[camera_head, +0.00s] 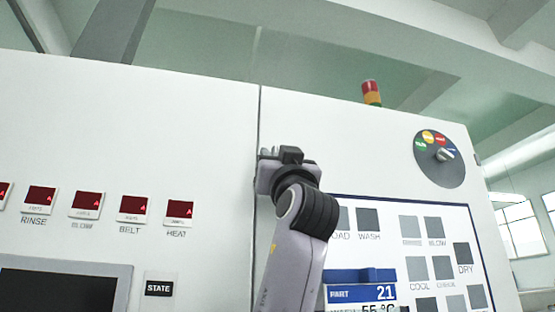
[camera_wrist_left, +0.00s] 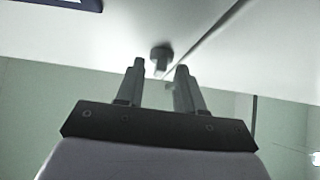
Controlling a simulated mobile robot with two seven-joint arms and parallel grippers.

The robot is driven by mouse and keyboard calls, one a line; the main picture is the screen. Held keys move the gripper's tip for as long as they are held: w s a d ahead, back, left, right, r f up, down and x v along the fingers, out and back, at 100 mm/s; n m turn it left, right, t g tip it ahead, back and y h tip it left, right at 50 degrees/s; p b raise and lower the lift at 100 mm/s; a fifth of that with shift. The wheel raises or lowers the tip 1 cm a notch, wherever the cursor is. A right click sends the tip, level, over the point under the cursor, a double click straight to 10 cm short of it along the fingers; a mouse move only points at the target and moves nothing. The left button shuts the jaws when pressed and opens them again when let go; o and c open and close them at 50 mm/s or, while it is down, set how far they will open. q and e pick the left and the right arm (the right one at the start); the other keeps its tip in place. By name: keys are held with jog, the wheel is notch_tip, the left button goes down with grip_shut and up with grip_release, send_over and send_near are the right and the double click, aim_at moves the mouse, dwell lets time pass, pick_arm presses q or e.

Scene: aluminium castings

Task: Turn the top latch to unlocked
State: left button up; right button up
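The top latch, a dark round knob (camera_wrist_left: 161,52), shows in the left wrist view on the white cabinet front beside the dark seam. It lies just beyond and between my fingertips, and I see no contact. Whether it stands at locked or unlocked cannot be read. My left gripper (camera_wrist_left: 160,70) is open, its two dark fingers apart with nothing between them. In the head view my left gripper (camera_head: 269,153) is up against the cabinet seam, and it and the wrist hide the latch there. My right gripper is not in view.
The white cabinet (camera_head: 180,120) fills the head view. Red displays (camera_head: 180,209) and a dark screen (camera_head: 60,295) are at left. A button panel (camera_head: 412,250) is right of my arm, with a round selector dial (camera_head: 424,170) and signal lamp (camera_head: 371,92) above.

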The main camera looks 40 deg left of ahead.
pick_arm(q)
jog(key=shift+f, duration=0.1)
jog(key=b+v, duration=0.3)
jog(key=v, duration=0.4)
dwell(0.6)
